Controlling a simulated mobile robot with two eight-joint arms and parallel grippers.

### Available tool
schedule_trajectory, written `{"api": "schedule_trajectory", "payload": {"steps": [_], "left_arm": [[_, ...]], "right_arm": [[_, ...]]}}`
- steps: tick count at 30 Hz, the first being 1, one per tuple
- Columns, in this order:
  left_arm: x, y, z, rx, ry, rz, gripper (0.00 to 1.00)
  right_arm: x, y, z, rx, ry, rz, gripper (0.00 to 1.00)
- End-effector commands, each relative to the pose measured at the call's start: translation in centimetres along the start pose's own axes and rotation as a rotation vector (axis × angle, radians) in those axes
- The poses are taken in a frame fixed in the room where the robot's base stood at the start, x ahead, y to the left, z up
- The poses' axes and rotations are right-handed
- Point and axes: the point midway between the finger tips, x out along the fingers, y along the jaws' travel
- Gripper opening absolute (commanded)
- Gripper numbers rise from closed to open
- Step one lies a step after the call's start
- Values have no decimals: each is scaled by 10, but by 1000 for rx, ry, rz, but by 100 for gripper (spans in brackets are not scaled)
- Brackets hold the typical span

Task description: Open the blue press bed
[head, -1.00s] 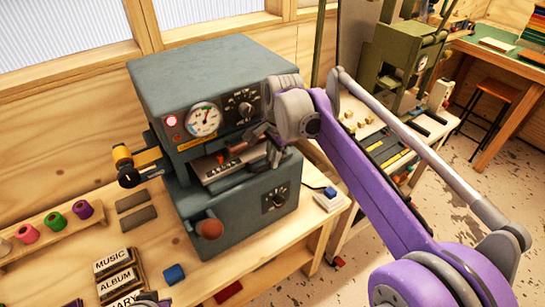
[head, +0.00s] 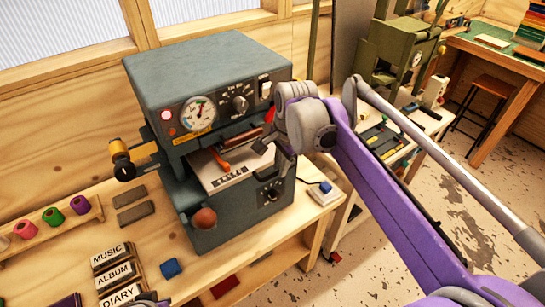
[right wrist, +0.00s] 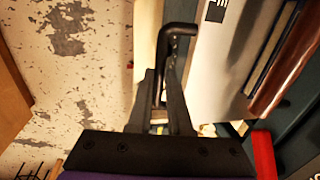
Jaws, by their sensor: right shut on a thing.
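The blue-grey press (head: 205,75) stands on the wooden bench, with a gauge and dials on its front. Its bed (head: 222,174), a pale plate with dark lettering, sticks out of the front opening. The bed also shows in the right wrist view (right wrist: 218,65). My right gripper (head: 268,150) is at the bed's right front. In the right wrist view its fingers (right wrist: 168,85) are shut on a black bent handle (right wrist: 181,29) beside the bed. A small part of my left gripper (head: 150,297) shows at the bottom edge; its fingers cannot be made out.
Stamp blocks labelled MUSIC, ALBUM and DIARY (head: 118,272) and a blue block (head: 171,268) lie on the bench at front left. Coloured foil rolls (head: 54,217) sit on a rack. A white box with a blue top (head: 325,192) stands right of the press.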

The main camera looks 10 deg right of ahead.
Motion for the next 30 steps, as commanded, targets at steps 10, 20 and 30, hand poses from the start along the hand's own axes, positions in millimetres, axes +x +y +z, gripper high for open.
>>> {"api": "schedule_trajectory", "payload": {"steps": [10, 20, 30], "left_arm": [[0, 0, 0, 0, 0, 0, 0], [-3, 0, -3, 0, 3, 0, 0], [-3, 0, -4, 0, 3, 0, 0]], "right_arm": [[-16, 83, 1, 3, 0, 1, 0], [-25, 129, 2, 1, 0, 1, 0], [-26, 138, 2, 0, -1, 0, 0]]}}
